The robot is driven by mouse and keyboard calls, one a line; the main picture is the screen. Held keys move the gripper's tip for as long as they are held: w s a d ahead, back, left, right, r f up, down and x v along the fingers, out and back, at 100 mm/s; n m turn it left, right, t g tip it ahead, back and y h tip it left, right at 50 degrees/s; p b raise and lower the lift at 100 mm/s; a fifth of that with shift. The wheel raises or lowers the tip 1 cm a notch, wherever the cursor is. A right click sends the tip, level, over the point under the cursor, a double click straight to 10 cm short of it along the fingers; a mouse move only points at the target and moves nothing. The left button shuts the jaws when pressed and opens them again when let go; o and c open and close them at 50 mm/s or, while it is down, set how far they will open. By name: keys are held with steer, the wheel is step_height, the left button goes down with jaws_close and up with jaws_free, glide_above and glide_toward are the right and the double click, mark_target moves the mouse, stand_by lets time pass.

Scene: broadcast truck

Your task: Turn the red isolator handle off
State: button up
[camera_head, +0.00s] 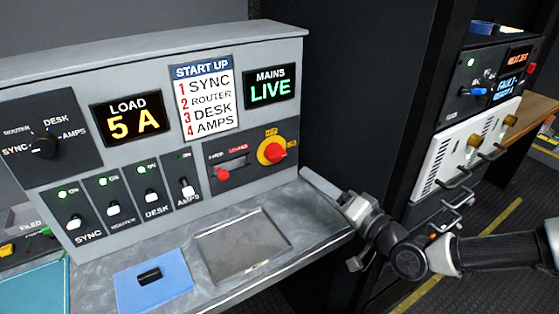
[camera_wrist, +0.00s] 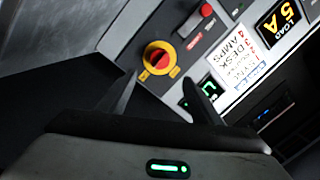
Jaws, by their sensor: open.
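The red isolator handle (camera_head: 272,151) sits on a round yellow plate on the right of the grey console face. It also shows in the wrist view (camera_wrist: 158,60), above and between my two dark fingers. My gripper (camera_wrist: 163,98) is open and empty, with the fingers spread to either side of the handle's line and apart from it. In the head view my gripper (camera_head: 362,222) is low and right of the handle, by the console's right end. The MAINS display (camera_head: 269,87) above the handle reads LIVE.
A small red control (camera_head: 222,173) sits just left of the handle. Several toggle switches (camera_head: 112,208) line the lower left, and the LOAD display (camera_head: 128,118) reads 5 A. A blue mat (camera_head: 152,296) and a shallow tray (camera_head: 241,270) lie on the ledge. A dark rack stands right.

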mark_target(280, 157)
steer(key=b+x, duration=0.1)
steer(key=x, duration=1.2)
steer(key=shift+w+a, duration=0.25)
steer(key=shift+w, duration=0.05)
steer(key=shift+c, duration=0.2)
steer(key=c, duration=1)
